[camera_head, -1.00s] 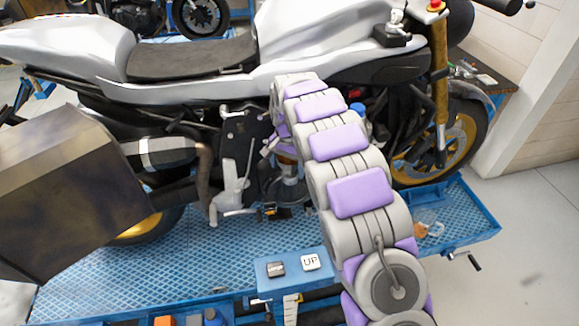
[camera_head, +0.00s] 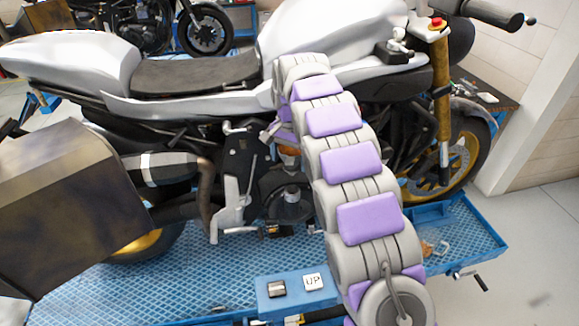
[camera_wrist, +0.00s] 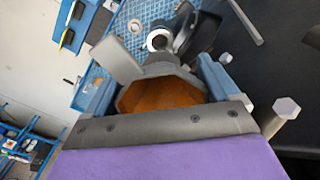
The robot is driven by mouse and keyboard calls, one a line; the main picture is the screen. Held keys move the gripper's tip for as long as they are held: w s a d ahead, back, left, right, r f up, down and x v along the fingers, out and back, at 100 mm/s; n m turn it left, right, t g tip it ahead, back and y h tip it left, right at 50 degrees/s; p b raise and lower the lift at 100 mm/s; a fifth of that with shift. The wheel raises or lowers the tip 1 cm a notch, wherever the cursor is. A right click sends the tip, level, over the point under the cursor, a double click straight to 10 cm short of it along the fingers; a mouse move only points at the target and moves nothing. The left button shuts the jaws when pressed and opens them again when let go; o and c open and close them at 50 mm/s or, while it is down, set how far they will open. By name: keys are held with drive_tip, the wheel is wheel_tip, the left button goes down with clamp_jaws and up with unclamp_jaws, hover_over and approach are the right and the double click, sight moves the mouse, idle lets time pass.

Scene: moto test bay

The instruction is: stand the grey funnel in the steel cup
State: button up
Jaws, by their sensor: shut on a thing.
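In the wrist view my gripper (camera_wrist: 157,76) is shut on the grey funnel (camera_wrist: 161,69). The funnel's wide, angular mouth faces the camera, and its inside looks orange. Its narrow end points away and is hidden. The steel cup (camera_wrist: 158,40) shows just beyond the funnel as a bright ring with a dark middle, apart from it in the picture; the height between them cannot be told. In the head view what looks like the cup (camera_head: 291,195) stands low beside the motorcycle's engine. My arm reaches towards the engine, and the gripper is mostly hidden there.
A silver motorcycle (camera_head: 190,72) stands on a blue lift platform (camera_head: 100,285). Its engine and frame crowd the space around the gripper. A dark box (camera_head: 70,200) juts in at left. A control box with an UP button (camera_head: 313,282) sits at the platform's near edge.

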sight(290, 168)
drive_tip(key=shift+r+p, duration=1.5)
drive_tip(key=shift+r, duration=1.3)
drive_tip(key=shift+f, duration=0.15)
